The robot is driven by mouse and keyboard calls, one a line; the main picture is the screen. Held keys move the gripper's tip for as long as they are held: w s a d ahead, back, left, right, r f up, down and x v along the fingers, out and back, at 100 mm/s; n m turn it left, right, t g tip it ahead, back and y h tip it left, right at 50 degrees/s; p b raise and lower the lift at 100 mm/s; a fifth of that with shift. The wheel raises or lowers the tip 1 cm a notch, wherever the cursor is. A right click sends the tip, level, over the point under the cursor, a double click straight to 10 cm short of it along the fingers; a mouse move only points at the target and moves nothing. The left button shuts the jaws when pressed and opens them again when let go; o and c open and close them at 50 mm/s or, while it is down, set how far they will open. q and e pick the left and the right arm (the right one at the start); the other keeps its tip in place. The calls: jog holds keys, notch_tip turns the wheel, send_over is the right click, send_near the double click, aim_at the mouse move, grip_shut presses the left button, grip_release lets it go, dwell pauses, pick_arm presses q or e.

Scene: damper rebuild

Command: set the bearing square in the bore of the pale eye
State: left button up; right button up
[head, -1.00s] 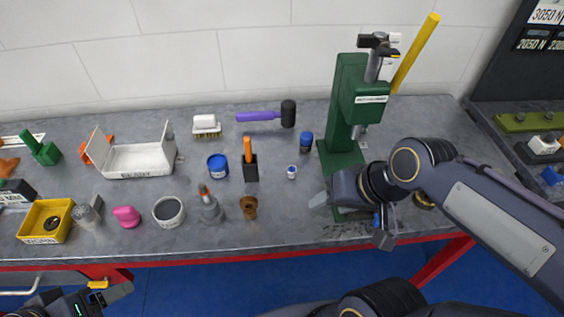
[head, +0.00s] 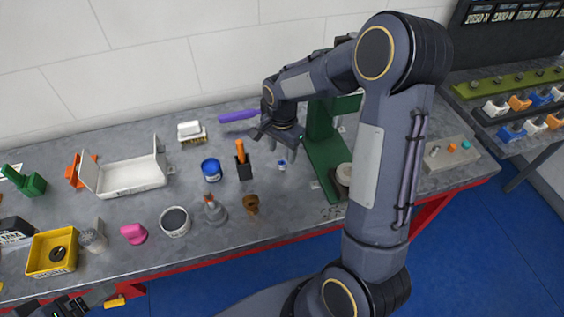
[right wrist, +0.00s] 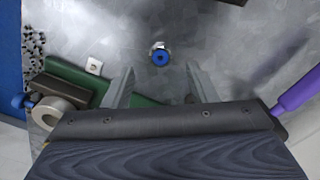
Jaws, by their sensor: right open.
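A small white piece with a blue ring top and dark centre (head: 282,165) stands on the bench left of the green press. It may be the bearing, and it also shows in the right wrist view (right wrist: 161,57). My right gripper (head: 277,143) is open and empty above the bench. In the right wrist view its fingers (right wrist: 160,87) are spread, with the blue-topped piece centred just beyond them. A pale round eye (right wrist: 55,112) sits at the press, partly hidden by my arm in the head view (head: 344,172). My left gripper (head: 103,298) is at the bottom left.
A black holder with an orange handle (head: 243,165), a blue tin (head: 211,170) and a brown part (head: 251,204) stand nearby. A purple-handled mallet (head: 238,115) lies behind. Bare bench surrounds the blue-topped piece.

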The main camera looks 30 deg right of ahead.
aim_at(282, 162)
notch_tip(282, 162, down, 4)
jog(key=shift+f+p, duration=0.15)
jog(key=shift+p, duration=0.3)
jog(key=shift+c, duration=0.4)
jog(key=c, duration=1)
